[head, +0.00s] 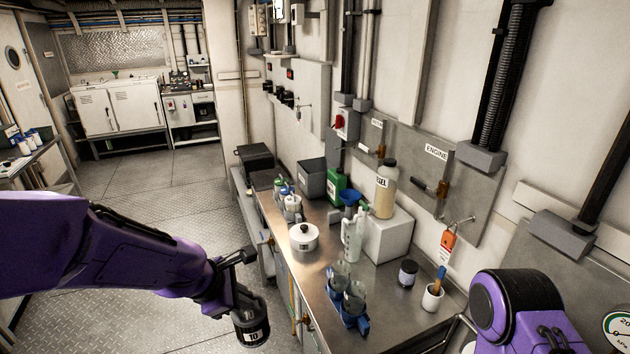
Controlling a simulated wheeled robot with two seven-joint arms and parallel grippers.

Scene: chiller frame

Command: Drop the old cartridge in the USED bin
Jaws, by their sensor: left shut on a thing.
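No bin with a readable USED label shows. A grey open-topped bin (312,178) stands on the counter against the wall, with no legible mark.
The steel counter (305,262) carries a white pot (303,237), a blue rack of glassware (347,305), a white box (389,238), a tall jar (386,190) and a small cup (432,297). A dark box (255,157) stands farther back. The plated floor (160,200) is clear.

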